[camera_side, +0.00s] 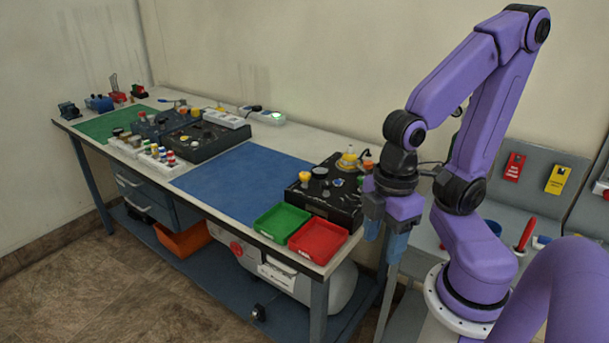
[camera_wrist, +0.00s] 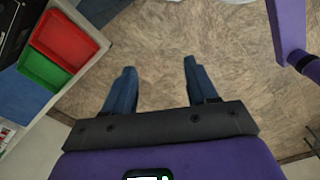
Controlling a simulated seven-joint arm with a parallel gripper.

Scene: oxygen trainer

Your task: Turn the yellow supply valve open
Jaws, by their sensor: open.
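A black trainer box (camera_side: 325,200) stands near the right end of the workbench in the side view. It carries a yellow fitting (camera_side: 348,159) at its back and a yellow-orange knob (camera_side: 305,177) at its left; which one is the supply valve I cannot tell. My gripper (camera_side: 383,236) points down beside the bench's right end, to the right of the box and apart from it. In the wrist view my gripper (camera_wrist: 158,68) is open, with only floor between its blue fingers. A dark box edge (camera_wrist: 12,30) shows at the upper left there; no yellow valve is visible.
A green tray (camera_side: 282,222) and a red tray (camera_side: 318,240) sit at the bench's front edge, before the box. A blue mat (camera_side: 235,183) lies clear to the left. Another dark box (camera_side: 205,140) with knobs stands farther back. A grey panel with tags (camera_side: 514,167) is behind my arm.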

